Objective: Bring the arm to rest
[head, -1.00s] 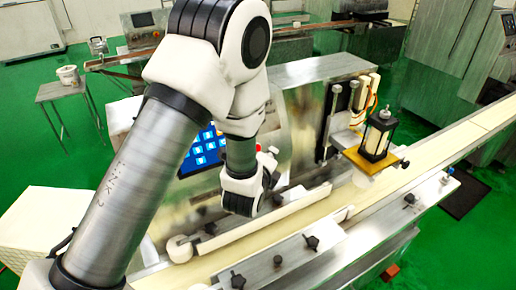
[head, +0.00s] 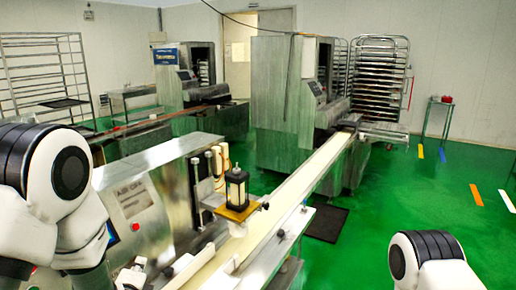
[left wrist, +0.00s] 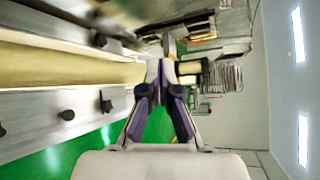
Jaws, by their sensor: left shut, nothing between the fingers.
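My left arm (head: 60,185) is at the lower left of the head view, beside the encrusting machine (head: 150,200). In the left wrist view my left gripper (left wrist: 160,72) is shut and empty, its fingertips together. The machine's pale conveyor belt (left wrist: 70,68) lies to the left of the fingers in that view. I cannot make out the left gripper clearly in the head view. Part of my right arm (head: 435,262) shows at the lower right of the head view; its gripper is out of frame.
The long conveyor (head: 305,180) runs away to a second machine (head: 280,105). A tray rack (head: 380,75) stands behind it. A black mat (head: 326,223) lies on the green floor (head: 400,190), which is open at the right.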

